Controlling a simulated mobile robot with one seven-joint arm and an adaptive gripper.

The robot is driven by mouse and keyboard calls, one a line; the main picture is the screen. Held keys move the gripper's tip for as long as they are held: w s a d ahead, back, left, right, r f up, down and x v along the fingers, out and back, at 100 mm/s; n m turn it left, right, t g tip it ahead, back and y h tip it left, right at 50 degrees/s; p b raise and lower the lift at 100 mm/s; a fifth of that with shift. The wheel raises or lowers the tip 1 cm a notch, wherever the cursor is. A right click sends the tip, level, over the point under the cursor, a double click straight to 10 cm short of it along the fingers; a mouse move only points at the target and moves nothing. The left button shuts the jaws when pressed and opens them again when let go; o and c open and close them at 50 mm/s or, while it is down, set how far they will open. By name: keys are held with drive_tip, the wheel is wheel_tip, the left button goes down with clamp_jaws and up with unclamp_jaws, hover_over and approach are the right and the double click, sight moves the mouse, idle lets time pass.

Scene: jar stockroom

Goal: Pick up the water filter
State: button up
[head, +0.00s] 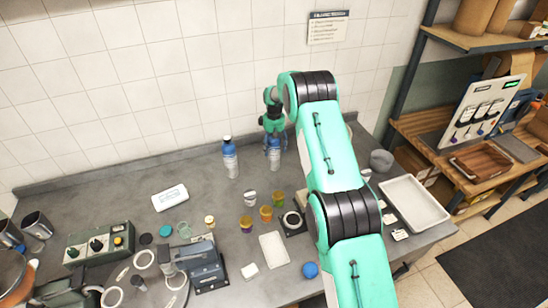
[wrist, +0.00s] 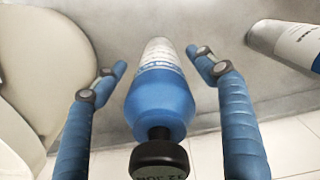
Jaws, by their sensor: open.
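A bottle-shaped thing with a blue shoulder, pale labelled body and black cap (wrist: 160,95) stands between the fingers of my gripper (wrist: 158,62). It also shows in the head view (head: 274,154) at the back of the grey counter, partly hidden by my gripper (head: 275,139). My gripper is open, with one finger on each side of it and visible gaps. The print is too small to confirm that this is the water filter.
A similar blue-and-white bottle (head: 230,160) stands just to the left; it shows in the wrist view (wrist: 288,45) at upper right. A large cream rounded thing (wrist: 50,60) is close on the other side. The tiled wall (head: 150,80) is close behind. Small jars (head: 265,213) stand in front.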

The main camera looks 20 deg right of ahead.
idle(0.4)
clamp_jaws()
drive_tip(key=shift+r, duration=0.2)
drive_tip(key=shift+r+b, duration=0.3)
drive_tip(key=shift+r, duration=4.6)
